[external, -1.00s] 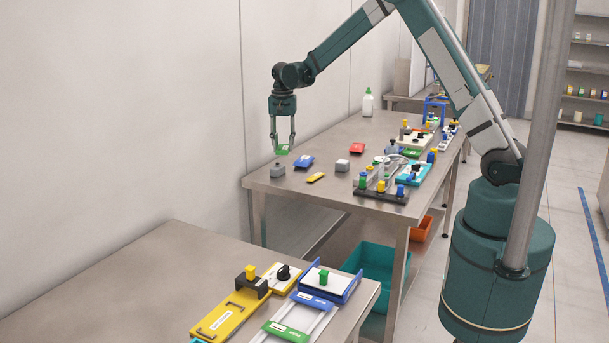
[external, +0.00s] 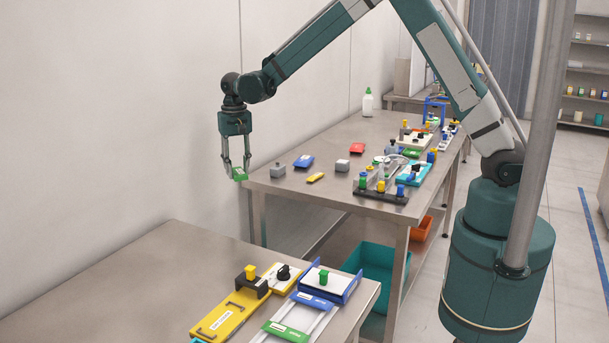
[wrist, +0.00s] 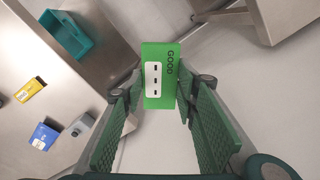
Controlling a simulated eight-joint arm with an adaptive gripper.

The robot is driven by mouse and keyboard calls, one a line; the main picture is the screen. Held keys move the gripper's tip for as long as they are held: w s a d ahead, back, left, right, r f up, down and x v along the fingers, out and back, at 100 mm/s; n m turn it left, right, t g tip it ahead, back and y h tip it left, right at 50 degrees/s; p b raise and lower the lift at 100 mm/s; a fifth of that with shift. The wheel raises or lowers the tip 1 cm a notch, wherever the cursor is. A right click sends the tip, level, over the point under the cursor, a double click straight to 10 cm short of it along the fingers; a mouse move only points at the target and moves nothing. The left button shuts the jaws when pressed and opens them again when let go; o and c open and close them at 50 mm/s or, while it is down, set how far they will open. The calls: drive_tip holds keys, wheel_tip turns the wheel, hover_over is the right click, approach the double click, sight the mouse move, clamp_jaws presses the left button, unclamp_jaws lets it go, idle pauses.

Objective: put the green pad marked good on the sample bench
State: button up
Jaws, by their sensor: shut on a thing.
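The green pad marked good (wrist: 173,88) is in my gripper (wrist: 160,80), gripped between both fingers. Its label reads GOOD beside a white patch with several dark marks. In the external view the pad (external: 239,174) hangs below my gripper (external: 237,166), just off the left end of the far steel bench (external: 330,190), near its corner. The front steel bench (external: 120,270) stands nearer the camera, toward lower left. I cannot tell from the frames which bench is the sample bench.
The far bench carries a grey block (external: 278,170), a blue pad (external: 303,161), a red pad (external: 357,148) and a yellow pad (external: 316,177). A yellow tray (external: 222,318) and a blue-edged tray (external: 345,285) sit on the front bench's right. Its left part is bare.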

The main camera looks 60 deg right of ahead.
drive_tip(key=s+a+n, duration=0.2)
drive_tip(key=s+a, duration=0.1)
drive_tip(key=a, duration=0.6)
drive_tip(key=s+a+n, duration=0.2)
drive_tip(key=a, duration=0.7)
drive_tip(key=n, duration=0.4)
hover_over(209, 258)
drive_tip(key=shift+f, duration=3.1)
drive_tip(key=shift+f, duration=0.1)
drive_tip(key=shift+f, duration=1.75)
drive_tip(key=shift+f, duration=0.25)
